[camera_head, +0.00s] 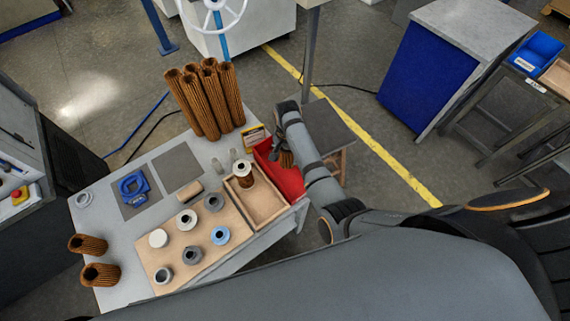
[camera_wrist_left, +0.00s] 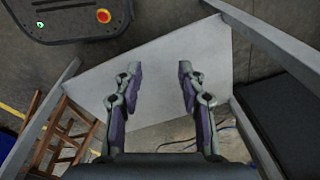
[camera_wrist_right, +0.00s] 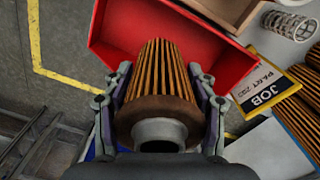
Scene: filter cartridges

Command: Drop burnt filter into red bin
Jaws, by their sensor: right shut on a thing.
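My right gripper (camera_wrist_right: 160,85) is shut on a pleated orange-brown filter (camera_wrist_right: 160,72) with a dark brown, scorched-looking collar and a grey neck. In the right wrist view the filter's far end overlaps the open red bin (camera_wrist_right: 225,55). In the head view the right gripper (camera_head: 284,146) is above the red bin (camera_head: 290,182) at the table's right edge, and the filter (camera_head: 286,159) shows partly below the fingers. I cannot tell how high it hangs. My left gripper (camera_wrist_left: 159,72) is open and empty over a bare grey surface; it is out of the head view.
A wooden tray (camera_head: 262,207) holding a spool-like cartridge (camera_head: 244,175) stands left of the bin. A job card (camera_wrist_right: 265,88) lies beside the bin. Tall brown pleated filters (camera_head: 205,100) stand at the back. A board (camera_head: 168,267) carries several round caps.

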